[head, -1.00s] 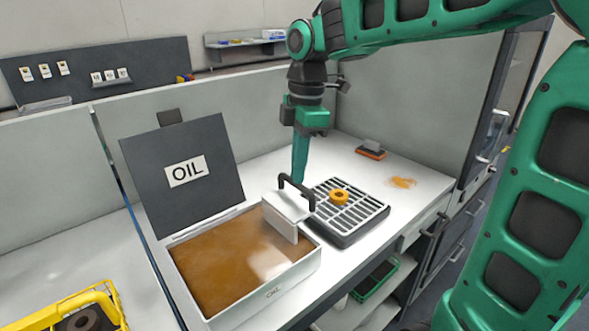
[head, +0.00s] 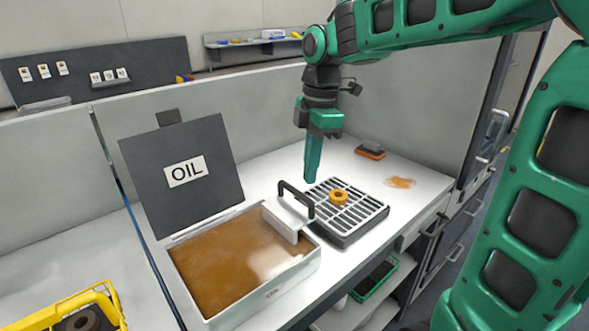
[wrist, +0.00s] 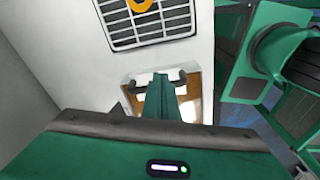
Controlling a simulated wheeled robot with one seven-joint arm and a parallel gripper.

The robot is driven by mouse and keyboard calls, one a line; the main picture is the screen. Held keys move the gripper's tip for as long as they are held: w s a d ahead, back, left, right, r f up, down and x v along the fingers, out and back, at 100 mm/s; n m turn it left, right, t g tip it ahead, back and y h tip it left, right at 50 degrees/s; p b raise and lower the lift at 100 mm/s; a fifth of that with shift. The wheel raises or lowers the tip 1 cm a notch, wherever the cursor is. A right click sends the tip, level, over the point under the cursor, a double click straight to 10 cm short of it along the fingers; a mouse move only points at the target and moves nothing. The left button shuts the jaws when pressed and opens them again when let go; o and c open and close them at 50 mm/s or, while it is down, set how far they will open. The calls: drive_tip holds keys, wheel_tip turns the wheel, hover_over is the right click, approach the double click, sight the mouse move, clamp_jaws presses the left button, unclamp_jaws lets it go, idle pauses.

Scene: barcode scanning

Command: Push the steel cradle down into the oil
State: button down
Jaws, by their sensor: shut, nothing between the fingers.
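The steel cradle (head: 287,219), a pale plate-like piece with a dark arched handle (head: 296,191), sits at the right end of the open oil tank (head: 262,288). Its lower part meets the brown oil (head: 230,261); its top and handle stand above the rim. My gripper (head: 311,180) is shut and empty, pointing down just right of the handle in the head view. Whether it touches the handle is unclear. In the wrist view, my fingers (wrist: 165,80) overlap the handle (wrist: 181,77) and hide much of the tank.
A black tray with a pale grate (head: 368,216) holds an orange ring (head: 338,197) right of the tank. The raised lid labelled OIL (head: 210,195) stands behind it. An orange-and-dark block (head: 370,152) and an orange stain (head: 401,182) lie at the back right. A yellow basket (head: 105,291) is front left.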

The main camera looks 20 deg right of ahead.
wheel_tip(320, 180, up, 11)
drive_tip(key=d, duration=0.1)
drive_tip(key=shift+d, duration=0.15)
idle(0.4)
idle(1.0)
